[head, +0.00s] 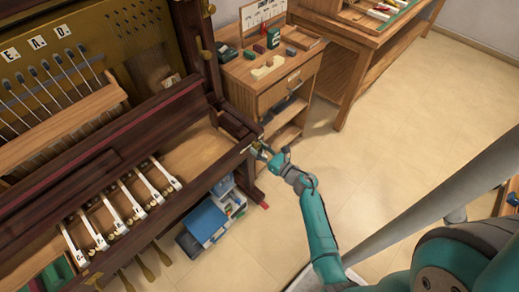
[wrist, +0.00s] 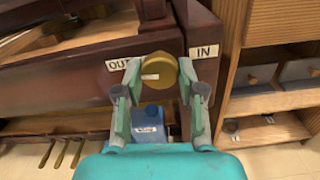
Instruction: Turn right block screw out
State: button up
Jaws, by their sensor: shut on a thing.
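The right block screw shows in the wrist view as a round brass knob (wrist: 158,72) on the dark wooden end block of the piano. A small white mark lies on its face, toward the left. An OUT label (wrist: 121,63) is to the left of the knob and an IN label (wrist: 204,51) to the right. My gripper (wrist: 160,80) is shut on the knob, one finger on each side. In the head view my gripper (head: 264,151) is at the right front corner of the piano, and the knob is mostly hidden there.
Several white keys (head: 118,213) stand in the open keybed to the left. A small wooden cabinet (head: 276,85) with drawers and shelves is beyond the gripper.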

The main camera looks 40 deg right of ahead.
jog(key=shift+f+n, duration=0.1)
jog(key=shift+n, duration=0.5)
jog(key=o, duration=1.1)
jog(key=s, duration=1.2)
jog(key=shift+d, duration=0.2)
